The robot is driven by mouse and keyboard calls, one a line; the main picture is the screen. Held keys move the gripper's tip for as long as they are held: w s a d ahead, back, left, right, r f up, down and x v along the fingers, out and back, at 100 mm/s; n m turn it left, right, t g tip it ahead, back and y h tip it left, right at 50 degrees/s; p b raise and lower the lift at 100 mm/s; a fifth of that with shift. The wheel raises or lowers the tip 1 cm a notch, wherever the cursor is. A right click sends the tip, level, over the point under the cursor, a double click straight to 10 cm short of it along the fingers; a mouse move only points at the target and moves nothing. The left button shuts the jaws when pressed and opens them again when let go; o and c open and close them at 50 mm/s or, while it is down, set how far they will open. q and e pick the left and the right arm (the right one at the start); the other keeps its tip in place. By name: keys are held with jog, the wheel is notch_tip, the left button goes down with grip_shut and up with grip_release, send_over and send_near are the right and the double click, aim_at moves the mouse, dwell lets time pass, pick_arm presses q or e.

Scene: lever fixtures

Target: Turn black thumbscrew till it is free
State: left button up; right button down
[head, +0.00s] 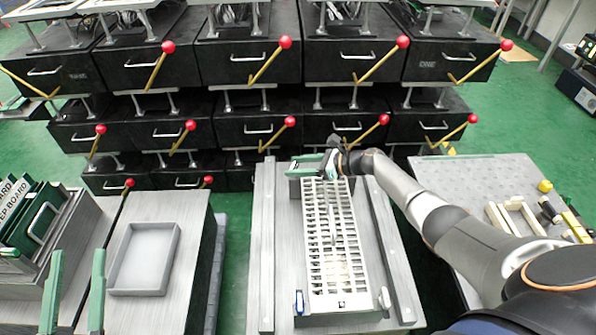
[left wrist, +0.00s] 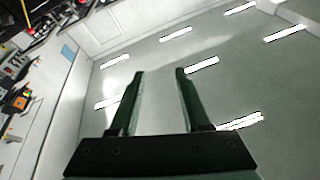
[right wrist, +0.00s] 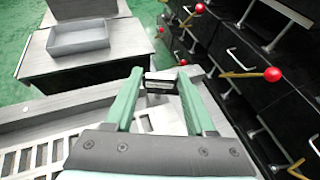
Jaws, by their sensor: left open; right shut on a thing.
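The black thumbscrew (right wrist: 160,78) shows as a small dark piece between my right fingertips in the right wrist view. My right gripper (right wrist: 160,82) is shut on it. In the head view my right gripper (head: 305,167) is at the far end of the white slotted rack (head: 338,240), and it mostly hides the thumbscrew there. I cannot tell how deep the thumbscrew sits. My left gripper (head: 77,268) is open and empty at the lower left of the head view. Its spread fingers also show in the left wrist view (left wrist: 160,85).
A blue-handled part (head: 299,302) sits at the rack's near left corner. An empty grey tray (head: 145,258) lies on a bench to the left. Black drawer units with red-knobbed levers (head: 285,43) stand behind. Loose pale parts (head: 515,217) lie on the right table.

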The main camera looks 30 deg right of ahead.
pick_arm(q)
jog(key=s+d+r+m+t+h+b, duration=0.1)
jog(key=s+r+m+t+h+b, duration=0.1)
jog(key=s+r+m+h, duration=0.55)
pick_arm(e)
jog(key=shift+f+n+g+y, duration=0.25)
jog(key=shift+n+g+y, duration=0.05)
jog(key=shift+n+y, duration=0.1)
jog(key=n+g+y+b, duration=0.1)
jog(key=b, duration=0.3)
jog(key=n+g+y+b, duration=0.1)
jog(key=n+b, duration=0.1)
jog(key=b, duration=0.3)
jog(key=shift+w+d+g, duration=0.1)
jog(key=shift+w+g, duration=0.1)
jog(key=shift+g, duration=0.2)
jog(key=shift+r+n+g+b, duration=0.25)
jog(key=shift+n+g+b, duration=0.05)
jog(key=shift+b, duration=0.7)
pick_arm(q)
notch_tip(320, 180, down, 10)
jog(key=w+d+n+g, duration=0.1)
jog(key=w+n, duration=0.1)
jog(key=shift+d, duration=0.25)
pick_arm(e)
jog(key=shift+y, duration=0.3)
pick_arm(q)
jog(key=shift+r+n, duration=0.1)
jog(key=shift+n, duration=0.15)
